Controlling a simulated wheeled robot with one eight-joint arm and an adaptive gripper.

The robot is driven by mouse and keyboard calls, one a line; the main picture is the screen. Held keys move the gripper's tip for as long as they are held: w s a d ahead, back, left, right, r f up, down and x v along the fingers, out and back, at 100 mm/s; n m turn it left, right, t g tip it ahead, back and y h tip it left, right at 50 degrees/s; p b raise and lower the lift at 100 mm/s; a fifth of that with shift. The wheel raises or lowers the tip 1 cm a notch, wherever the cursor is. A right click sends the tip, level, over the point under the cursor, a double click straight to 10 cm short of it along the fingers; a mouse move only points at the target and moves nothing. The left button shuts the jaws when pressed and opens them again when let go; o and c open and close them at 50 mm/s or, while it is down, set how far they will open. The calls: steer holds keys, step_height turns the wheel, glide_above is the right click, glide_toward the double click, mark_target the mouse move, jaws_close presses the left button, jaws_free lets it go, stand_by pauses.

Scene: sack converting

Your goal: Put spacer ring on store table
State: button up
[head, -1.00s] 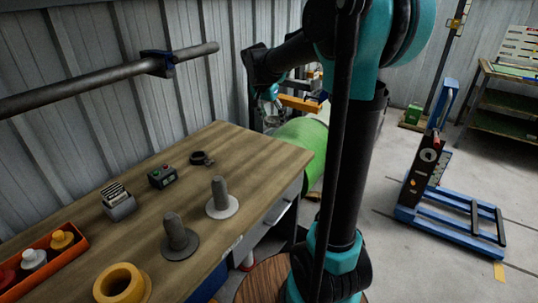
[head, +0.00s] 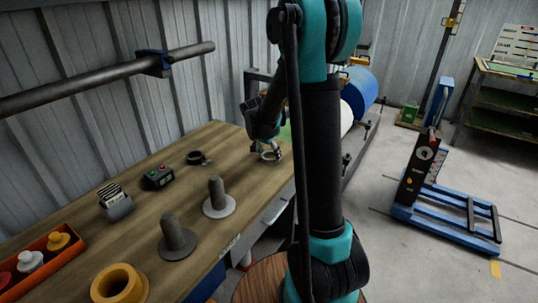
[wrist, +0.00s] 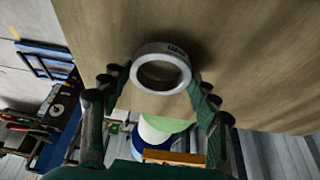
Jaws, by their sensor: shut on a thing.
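The spacer ring (wrist: 136,73) is a pale grey ring with small dark marking. It sits between the fingertips of my gripper (wrist: 160,92) in the wrist view, and my gripper is shut on it. In the head view the ring (head: 270,156) shows small below my gripper (head: 266,147), at the far right end of the wooden-topped table (head: 150,215). The wood lies close behind the ring in the wrist view, with a shadow beside it. I cannot tell whether the ring touches the top.
A dark ring-shaped clamp (head: 197,158), a button box (head: 158,177), a card holder (head: 114,202), two grey posts on round bases (head: 217,197), a yellow ring (head: 119,284) and an orange tray (head: 52,267) stand on the table. A blue lift frame (head: 440,220) stands at right.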

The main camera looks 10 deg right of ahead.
steer(key=shift+f, duration=0.15)
steer(key=shift+f, duration=0.15)
steer(key=o, duration=1.4)
steer(key=shift+c, duration=0.2)
steer(key=v, duration=1.2)
steer(key=s+d+f+n, duration=0.1)
steer(key=s, duration=0.3)
steer(key=s+d+f+n+y, duration=0.1)
steer(key=s+f+n, duration=0.1)
steer(key=s, duration=0.2)
steer(key=s+d+f+n, duration=0.1)
steer(key=s+f, duration=0.1)
steer(key=s, duration=0.3)
steer(key=shift+d+y, duration=0.15)
steer(key=shift+y, duration=0.25)
steer(key=s+f+n+t+y, duration=0.1)
steer(key=s+f+n, duration=0.4)
steer(key=s, duration=0.7)
steer(key=shift+f, duration=0.8)
